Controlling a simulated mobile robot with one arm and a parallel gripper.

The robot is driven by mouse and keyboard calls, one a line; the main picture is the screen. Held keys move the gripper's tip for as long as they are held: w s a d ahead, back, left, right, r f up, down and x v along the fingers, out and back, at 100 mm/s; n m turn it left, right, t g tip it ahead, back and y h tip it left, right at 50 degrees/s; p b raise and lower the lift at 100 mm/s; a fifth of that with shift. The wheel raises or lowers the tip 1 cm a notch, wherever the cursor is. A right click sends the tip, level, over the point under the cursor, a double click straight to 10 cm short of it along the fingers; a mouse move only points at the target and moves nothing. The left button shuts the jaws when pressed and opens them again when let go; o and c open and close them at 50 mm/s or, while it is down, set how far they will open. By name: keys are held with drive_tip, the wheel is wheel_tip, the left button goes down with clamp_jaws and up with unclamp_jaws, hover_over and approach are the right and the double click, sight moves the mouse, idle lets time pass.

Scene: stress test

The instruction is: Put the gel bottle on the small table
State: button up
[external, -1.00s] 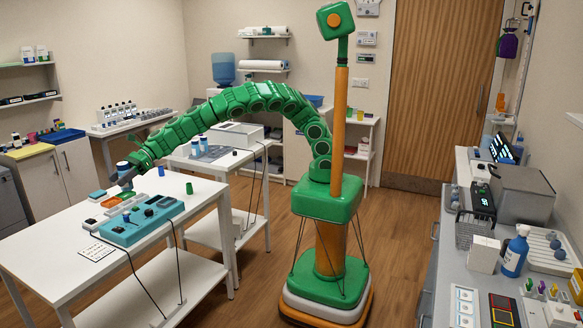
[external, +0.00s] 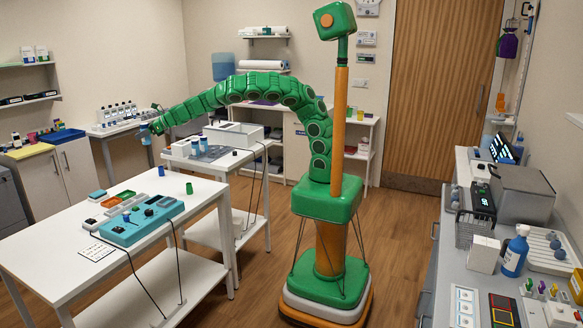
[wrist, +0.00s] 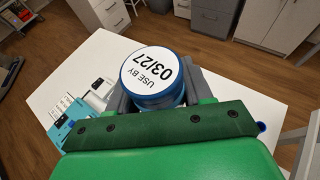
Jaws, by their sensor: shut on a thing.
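My gripper (external: 152,129) is shut on a bottle (external: 146,138) with a white top and a blue rim, held in the air above the far end of the large white table (external: 60,235). In the wrist view the top of the bottle (wrist: 152,72) reads "USE BY 03/27" and sits between my grey fingers; its lower part is mostly hidden. The smaller white table (external: 213,168) stands behind and to the right of the large one, with my gripper to the left of it.
The large table carries a teal device (external: 140,222), trays and a green cup (external: 189,188). Its far right part is mostly clear.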

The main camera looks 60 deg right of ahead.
drive_tip(key=w+d+r+m+t+h, duration=0.1)
drive_tip(key=w+d+m+h, duration=0.15)
drive_tip(key=d, duration=1.15)
drive_tip(key=w+d+r+m+t+h, duration=0.1)
drive_tip(key=d+r+m+h, duration=0.15)
drive_tip(key=d, duration=1.05)
drive_tip(key=w+d+m+t+h, duration=0.1)
drive_tip(key=w+d+m+h, duration=0.2)
drive_tip(key=d, duration=1.1)
drive_tip(key=s+f+m+h, duration=0.3)
drive_tip(key=s+h, duration=0.2)
drive_tip(key=s, duration=0.8)
drive_tip(key=s+f+n+y, duration=0.3)
drive_tip(key=f+y, duration=0.1)
drive_tip(key=f, duration=0.8)
drive_tip(key=shift+s+f, duration=0.2)
drive_tip(key=shift+f, duration=0.05)
